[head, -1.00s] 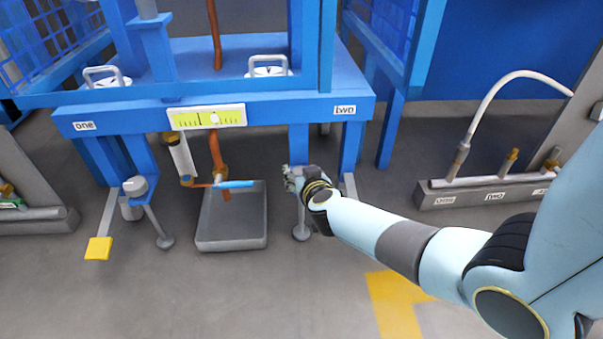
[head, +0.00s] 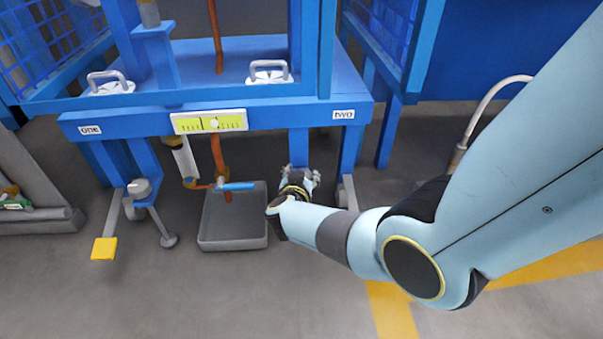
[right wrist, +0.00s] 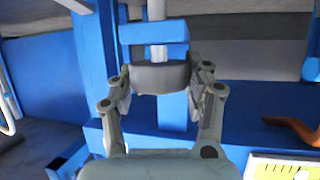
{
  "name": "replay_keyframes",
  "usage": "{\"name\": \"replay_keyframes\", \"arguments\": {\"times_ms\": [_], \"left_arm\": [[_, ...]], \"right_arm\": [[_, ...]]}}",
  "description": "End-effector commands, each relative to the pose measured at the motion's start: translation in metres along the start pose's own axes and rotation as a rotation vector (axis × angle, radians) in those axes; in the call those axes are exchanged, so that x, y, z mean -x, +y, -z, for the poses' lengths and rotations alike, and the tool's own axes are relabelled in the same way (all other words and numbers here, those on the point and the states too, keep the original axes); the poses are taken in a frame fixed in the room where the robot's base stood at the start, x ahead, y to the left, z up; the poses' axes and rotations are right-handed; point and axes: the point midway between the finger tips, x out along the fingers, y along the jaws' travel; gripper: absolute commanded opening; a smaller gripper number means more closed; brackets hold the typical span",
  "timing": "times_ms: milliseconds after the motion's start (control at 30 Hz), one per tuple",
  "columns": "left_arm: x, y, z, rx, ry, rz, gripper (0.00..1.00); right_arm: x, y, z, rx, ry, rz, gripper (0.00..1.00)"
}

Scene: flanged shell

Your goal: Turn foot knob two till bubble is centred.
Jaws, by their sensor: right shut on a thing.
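My right gripper (head: 301,176) is under the frame's front beam near the label two (head: 343,114). In the right wrist view its fingers (right wrist: 162,76) are shut on a round dark grey knob (right wrist: 160,80), one on each side. The knob sits on a pale stem beside blue frame parts. In the head view my gripper hides it. The yellow-green bubble level (head: 190,124) is on the front beam, its pale bubble (head: 214,124) near the middle, slightly right. Another grey foot knob (head: 139,188) stands below the label one (head: 89,130). My left gripper is out of view.
A grey tray (head: 232,238) lies on the floor under the beam, left of my right gripper. A blue-handled valve (head: 238,186) hangs above it. A yellow pedal (head: 104,248) is at lower left. The floor in front is clear.

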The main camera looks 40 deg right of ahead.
Motion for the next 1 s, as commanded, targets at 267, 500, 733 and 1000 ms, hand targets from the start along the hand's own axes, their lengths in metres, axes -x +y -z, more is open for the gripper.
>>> {"name": "replay_keyframes", "arguments": {"times_ms": [267,500,733,1000], "left_arm": [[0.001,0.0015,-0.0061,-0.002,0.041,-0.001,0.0],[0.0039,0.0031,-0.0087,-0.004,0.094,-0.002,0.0],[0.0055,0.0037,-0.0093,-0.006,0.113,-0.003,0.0],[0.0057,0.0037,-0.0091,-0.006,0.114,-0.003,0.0]], "right_arm": [[-0.0004,-0.0012,-0.0023,-0.072,-0.002,-0.173,0.18],[-0.0001,-0.0005,-0.0023,-0.104,-0.002,-0.255,0.18],[0.0002,0.0003,-0.002,-0.116,-0.003,-0.282,0.18],[0.0002,0.0002,-0.0018,-0.117,-0.003,-0.283,0.18]]}}
